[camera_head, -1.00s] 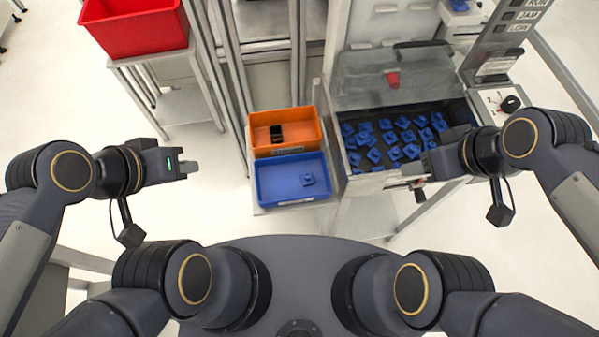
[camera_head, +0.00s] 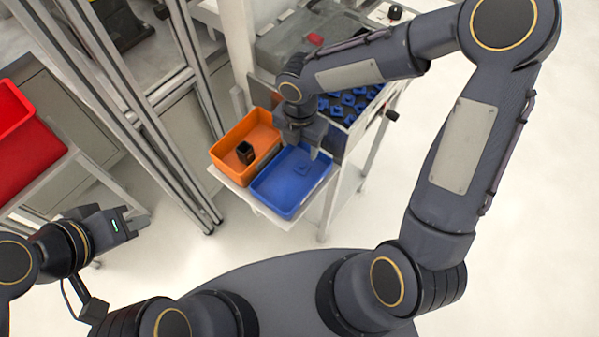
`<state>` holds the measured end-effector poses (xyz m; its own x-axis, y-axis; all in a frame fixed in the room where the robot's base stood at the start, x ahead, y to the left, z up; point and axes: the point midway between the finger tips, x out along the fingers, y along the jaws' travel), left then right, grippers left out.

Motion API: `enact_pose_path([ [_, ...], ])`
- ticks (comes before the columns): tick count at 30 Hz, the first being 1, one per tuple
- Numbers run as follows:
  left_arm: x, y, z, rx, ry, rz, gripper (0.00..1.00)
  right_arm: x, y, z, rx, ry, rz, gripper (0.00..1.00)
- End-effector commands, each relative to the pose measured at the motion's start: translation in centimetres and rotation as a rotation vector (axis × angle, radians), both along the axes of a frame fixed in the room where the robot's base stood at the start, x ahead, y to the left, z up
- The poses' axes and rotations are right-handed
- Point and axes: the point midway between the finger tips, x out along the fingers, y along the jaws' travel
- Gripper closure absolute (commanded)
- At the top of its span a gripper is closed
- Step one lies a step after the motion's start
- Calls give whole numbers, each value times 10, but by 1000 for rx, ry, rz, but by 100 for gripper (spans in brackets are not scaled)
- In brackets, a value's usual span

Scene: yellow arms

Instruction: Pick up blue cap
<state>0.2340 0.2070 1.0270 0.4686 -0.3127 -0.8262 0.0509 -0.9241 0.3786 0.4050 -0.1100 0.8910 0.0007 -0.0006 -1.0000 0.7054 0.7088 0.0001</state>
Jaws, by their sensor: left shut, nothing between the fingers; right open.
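A blue cap (camera_head: 302,169) lies in the blue bin (camera_head: 268,203). Several more blue caps (camera_head: 347,103) lie in the machine's tray, partly hidden behind my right arm. My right gripper (camera_head: 302,148) points down over the back part of the blue bin, close to the cap there. Its fingers are apart, and I see no cap between them. Whether it touches the bin or the cap I cannot tell. My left gripper (camera_head: 137,224) is shut and empty, away to the left over the floor.
An orange bin (camera_head: 228,154) with a black item (camera_head: 245,152) stands beside the blue bin on a pale stand. Metal posts (camera_head: 176,165) rise left of the bins. A red crate (camera_head: 28,150) is at the far left. The machine's clear cover (camera_head: 300,50) is behind my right arm.

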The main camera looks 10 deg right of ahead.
Motion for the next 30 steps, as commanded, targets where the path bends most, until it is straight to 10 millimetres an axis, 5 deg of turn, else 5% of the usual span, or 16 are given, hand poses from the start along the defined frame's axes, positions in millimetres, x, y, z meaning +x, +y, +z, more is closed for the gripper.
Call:
enact_pose_path([
  [15,0,0,-2,0,0,0,100,-14,0,-66,-1,4,0,42],
  [25,0,0,-2,0,0,0,100,-13,0,-73,1,1,-2,42],
  [30,0,0,-2,0,0,0,100,-13,0,-73,1,1,-3,63],
])
